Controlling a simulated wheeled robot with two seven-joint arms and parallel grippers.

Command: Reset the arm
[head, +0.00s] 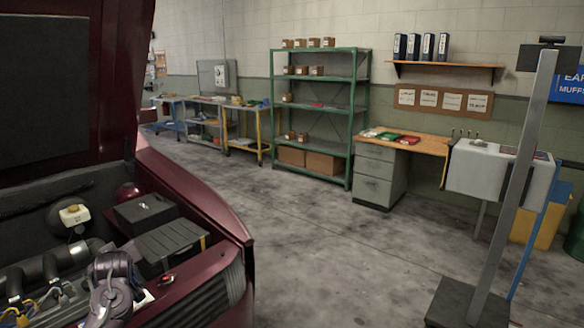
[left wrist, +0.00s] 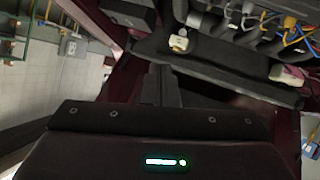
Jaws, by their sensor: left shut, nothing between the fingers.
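In the left wrist view my left gripper (left wrist: 160,72) shows its two dark fingers together at the middle, with nothing between them. The dark gripper body with a small green light fills the lower part of that view. The fingers appear over or near the front of a dark red car's engine bay (head: 172,240); I cannot tell the exact gap. My right gripper is in neither view.
The car's raised hood (head: 122,70) and front edge bound the left side. A grey post (head: 515,185) on a dark base stands at the right. A green shelf (head: 362,120) and a desk (head: 380,180) line the back wall. The concrete floor (head: 320,240) between is clear.

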